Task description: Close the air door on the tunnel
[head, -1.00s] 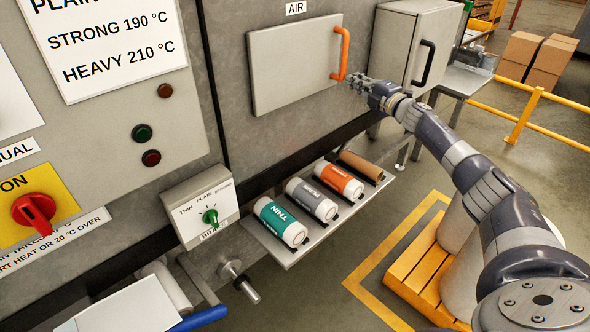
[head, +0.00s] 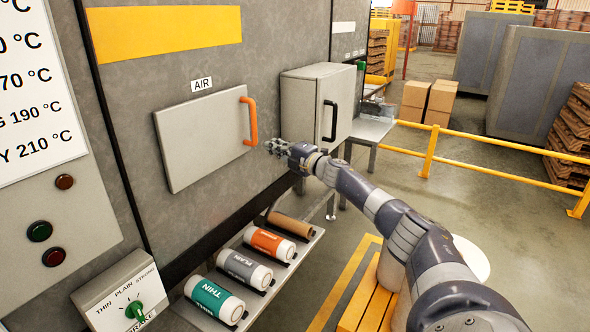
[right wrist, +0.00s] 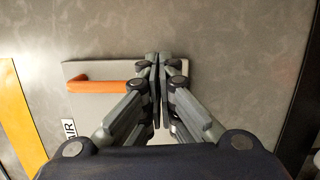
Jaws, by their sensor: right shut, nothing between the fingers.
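The air door (head: 200,140) is a pale grey panel under the AIR label, with an upright orange handle (head: 249,122) at its right edge. It lies against or close to the grey machine wall; I cannot tell if a small gap stays. My right gripper (head: 270,146) is shut and empty, just right of the handle's lower end. In the right wrist view the shut fingers (right wrist: 159,62) stand in front of the door (right wrist: 75,70) and hide one end of the handle (right wrist: 95,87). Contact cannot be told. My left gripper is not in view.
A grey cabinet (head: 302,105) with a black handle stands right of the door. A shelf (head: 312,240) with several rolls juts out below. A brake panel (head: 105,303) is at lower left. A yellow rail (head: 480,165) runs at right, with open floor before it.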

